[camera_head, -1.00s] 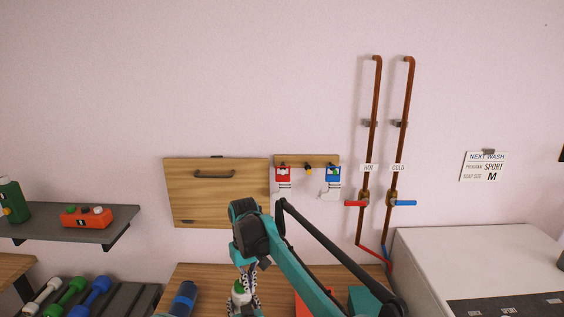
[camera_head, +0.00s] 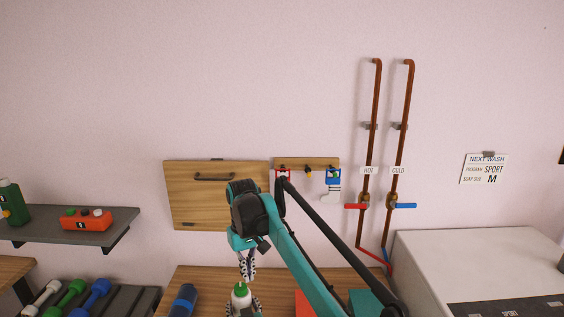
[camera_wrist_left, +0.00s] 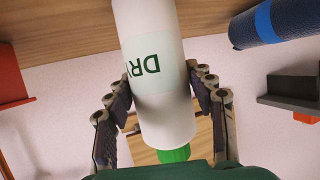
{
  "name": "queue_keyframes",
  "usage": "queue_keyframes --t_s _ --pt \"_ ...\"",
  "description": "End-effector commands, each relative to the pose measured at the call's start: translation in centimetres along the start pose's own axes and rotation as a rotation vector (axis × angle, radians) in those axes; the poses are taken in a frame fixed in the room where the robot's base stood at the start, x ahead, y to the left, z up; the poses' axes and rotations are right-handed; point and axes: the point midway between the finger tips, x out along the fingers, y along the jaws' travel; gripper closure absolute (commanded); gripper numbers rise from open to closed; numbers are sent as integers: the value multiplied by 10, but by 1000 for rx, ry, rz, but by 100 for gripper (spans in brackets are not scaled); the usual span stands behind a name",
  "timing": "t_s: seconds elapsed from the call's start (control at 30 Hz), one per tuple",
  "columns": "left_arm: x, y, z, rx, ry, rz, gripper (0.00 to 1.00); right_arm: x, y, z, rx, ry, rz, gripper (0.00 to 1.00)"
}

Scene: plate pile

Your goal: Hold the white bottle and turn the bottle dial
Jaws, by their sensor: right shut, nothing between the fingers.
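The white bottle (camera_head: 242,302) with its green dial (camera_head: 240,288) on top stands low in the head view, cut off by the bottom edge. In the left wrist view the white bottle (camera_wrist_left: 160,85) shows "DRY" upside down, with the green dial (camera_wrist_left: 174,155) at the bottom. My left gripper (camera_wrist_left: 162,75) has a finger against each side of the bottle and is shut on it. My right gripper (camera_head: 247,279) is shut and empty, pointing down just above the dial. I cannot tell how far the dial is turned.
A dark blue roll (camera_head: 184,300) lies left of the bottle on the wooden table (camera_head: 215,275). A red object (camera_head: 303,303) is to the right, partly behind my right arm. A grey shelf (camera_head: 75,236) and dumbbells (camera_head: 65,297) are at left, a white machine (camera_head: 480,255) at right.

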Motion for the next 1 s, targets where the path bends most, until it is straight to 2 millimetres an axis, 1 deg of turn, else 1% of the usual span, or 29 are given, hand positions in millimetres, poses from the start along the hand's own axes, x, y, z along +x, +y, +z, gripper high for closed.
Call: queue_keyframes --t_s 0.33,0.47,0.57,0.8,0.9,1.0 --pt "0 0 0 0 0 0 26 0 0 0 0 0 0 100" --pt "-9 0 0 1 0 1 26 0 0 0 0 0 0 100" --pt "-25 1 0 0 0 3 26 0 0 0 0 0 0 100" --pt "-78 1 0 2 0 4 26 0 0 0 0 0 0 100" --pt "-97 1 0 1 0 3 26 0 0 0 0 0 0 100" --pt "-110 1 0 2 0 2 26 0 0 0 0 0 0 100"
